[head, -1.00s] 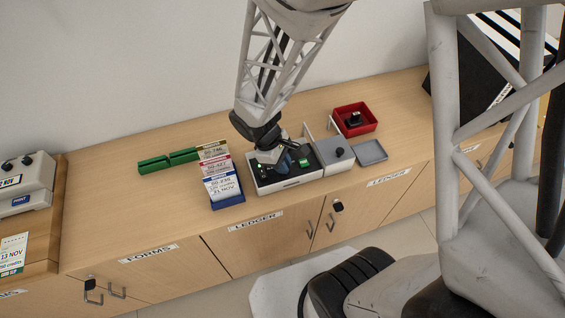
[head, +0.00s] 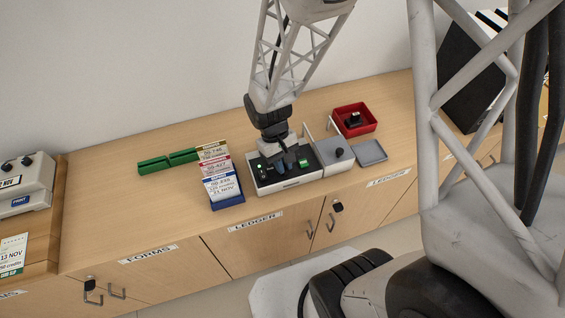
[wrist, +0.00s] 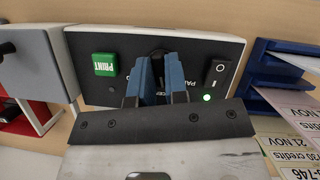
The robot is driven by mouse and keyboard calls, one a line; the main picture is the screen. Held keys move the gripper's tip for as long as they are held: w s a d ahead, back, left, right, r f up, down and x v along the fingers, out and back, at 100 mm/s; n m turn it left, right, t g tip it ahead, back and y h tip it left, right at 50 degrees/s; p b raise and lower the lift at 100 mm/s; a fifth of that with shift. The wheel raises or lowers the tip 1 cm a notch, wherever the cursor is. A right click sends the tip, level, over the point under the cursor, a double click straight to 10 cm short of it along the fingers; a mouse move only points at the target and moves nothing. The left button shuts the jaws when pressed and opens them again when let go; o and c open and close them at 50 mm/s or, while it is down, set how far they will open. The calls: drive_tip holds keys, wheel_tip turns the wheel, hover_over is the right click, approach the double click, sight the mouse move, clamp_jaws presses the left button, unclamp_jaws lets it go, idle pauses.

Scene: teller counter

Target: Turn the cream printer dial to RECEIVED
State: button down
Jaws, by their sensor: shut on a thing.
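A cream-edged printer (head: 292,184) with a black top panel stands mid-counter. In the wrist view, the printer (wrist: 215,47) shows a green PRINT button (wrist: 104,64), a black rocker switch (wrist: 217,71) and a lit green lamp (wrist: 207,98). Its black dial (wrist: 158,54) is between my blue fingertips and mostly hidden by them. My gripper (head: 284,163), also in the wrist view (wrist: 154,80), is shut on this dial from above. Part of a label reading "PAI" shows right of the fingers. The dial's pointer and the word RECEIVED cannot be made out.
A card rack (head: 228,201) stands close left of the printer. A grey box (head: 335,158), a grey tray (head: 371,152) and a red tray (head: 368,126) are to its right. Another printer (head: 27,186) with two knobs is at far left. Green holders (head: 168,161) lie behind.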

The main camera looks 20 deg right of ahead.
drive_tip(key=shift+s+f+m+y, duration=0.15)
drive_tip(key=shift+m+y, duration=0.35)
drive_tip(key=shift+m, duration=0.7)
drive_tip(key=c, duration=1.1)
unclamp_jaws()
drive_tip(key=shift+c, duration=0.2)
drive_tip(key=v, duration=0.8)
